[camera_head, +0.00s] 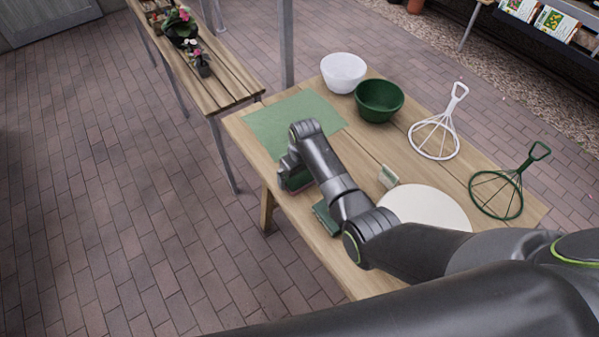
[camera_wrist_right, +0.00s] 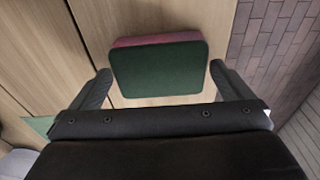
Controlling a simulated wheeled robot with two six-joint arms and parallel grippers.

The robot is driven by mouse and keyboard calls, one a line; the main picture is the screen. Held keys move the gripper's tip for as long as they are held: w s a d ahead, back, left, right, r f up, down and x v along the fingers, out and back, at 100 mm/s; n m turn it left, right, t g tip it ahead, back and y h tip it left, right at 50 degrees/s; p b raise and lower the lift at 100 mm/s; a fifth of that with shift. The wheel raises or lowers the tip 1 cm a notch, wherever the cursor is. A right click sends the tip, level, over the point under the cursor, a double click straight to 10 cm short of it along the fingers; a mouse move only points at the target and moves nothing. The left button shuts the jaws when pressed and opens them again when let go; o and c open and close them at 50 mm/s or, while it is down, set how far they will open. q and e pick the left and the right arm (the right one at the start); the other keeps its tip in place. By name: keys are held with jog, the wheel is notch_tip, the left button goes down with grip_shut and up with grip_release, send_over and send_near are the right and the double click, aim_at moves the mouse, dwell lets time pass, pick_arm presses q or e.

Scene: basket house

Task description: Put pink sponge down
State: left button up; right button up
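The pink sponge (camera_wrist_right: 158,70) has a dark green top face and a pink-red side at its far edge. The gripper covers most of the sponge there. I cannot tell whether the sponge touches the wooden table (camera_head: 400,150). My left gripper is out of view.
A green mat (camera_head: 280,122) lies behind the gripper. A green object (camera_head: 325,216) and a small white-green block (camera_head: 388,177) are nearby. A white disc (camera_head: 430,207), white bowl (camera_head: 343,70), green bowl (camera_head: 379,101), white wire frame (camera_head: 436,138) and green wire frame (camera_head: 497,195) fill the right.

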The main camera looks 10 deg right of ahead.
aim_at(302, 179)
jog(key=shift+r, duration=0.1)
notch_tip(302, 179, up, 12)
jog(key=s, duration=0.1)
jog(key=shift+s+d, duration=0.2)
jog(key=shift+d, duration=0.1)
dwell(0.7)
